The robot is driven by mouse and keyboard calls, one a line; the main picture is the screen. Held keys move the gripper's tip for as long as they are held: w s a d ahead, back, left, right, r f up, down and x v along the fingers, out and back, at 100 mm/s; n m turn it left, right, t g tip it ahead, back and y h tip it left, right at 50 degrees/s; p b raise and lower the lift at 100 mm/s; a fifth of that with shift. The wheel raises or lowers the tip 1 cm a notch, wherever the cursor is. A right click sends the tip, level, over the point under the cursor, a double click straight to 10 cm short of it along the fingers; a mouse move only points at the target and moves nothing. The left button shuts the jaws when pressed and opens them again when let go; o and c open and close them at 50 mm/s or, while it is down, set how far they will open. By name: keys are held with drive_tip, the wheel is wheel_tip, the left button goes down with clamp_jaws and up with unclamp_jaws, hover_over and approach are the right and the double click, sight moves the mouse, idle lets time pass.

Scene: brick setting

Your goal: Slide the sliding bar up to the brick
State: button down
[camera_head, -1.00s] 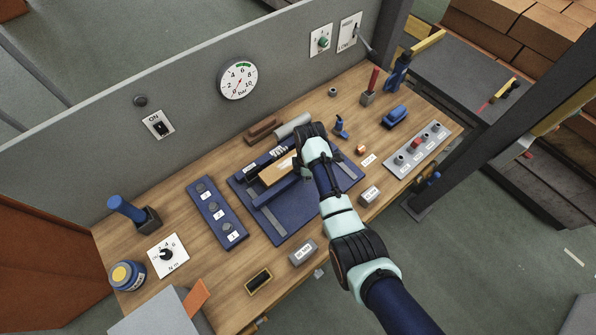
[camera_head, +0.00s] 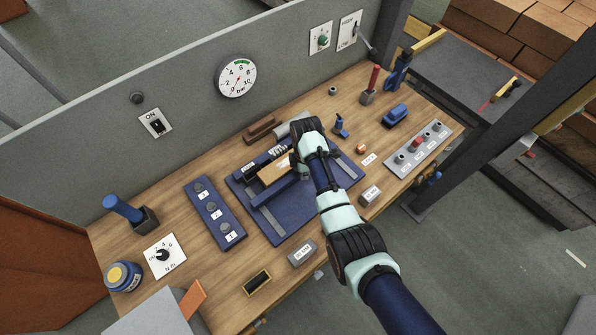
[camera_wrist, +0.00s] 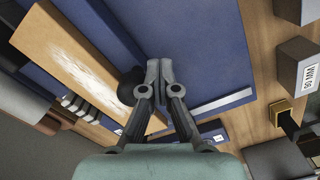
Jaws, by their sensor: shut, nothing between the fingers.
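The blue sliding bar (camera_head: 277,190) lies across the blue base plate (camera_head: 248,211), beside the tan brick (camera_head: 272,174). In the wrist view the brick (camera_wrist: 62,50) is at left with a pale patch on top. The bar (camera_wrist: 122,30) runs alongside it, and a dark round knob is by my fingertips. My gripper (camera_wrist: 158,70) is shut and empty, with its tips low over the bar and plate. I cannot tell whether they touch the bar. My arm hides the bar's right end in the head view, and the exact gap between bar and brick is unclear.
Pale rails (camera_head: 266,221) run along the base plate. A dark spring (camera_head: 281,153) sits behind the brick. A blue switch panel (camera_head: 215,213) stands left, a grey block (camera_head: 302,252) in front, and a grey panel with pegs (camera_head: 414,150) right.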

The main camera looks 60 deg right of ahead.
drive_tip(key=shift+r+p, duration=0.15)
drive_tip(key=shift+p, duration=0.35)
wheel_tip(320, 180, up, 8)
drive_tip(key=p, duration=0.8)
idle(0.6)
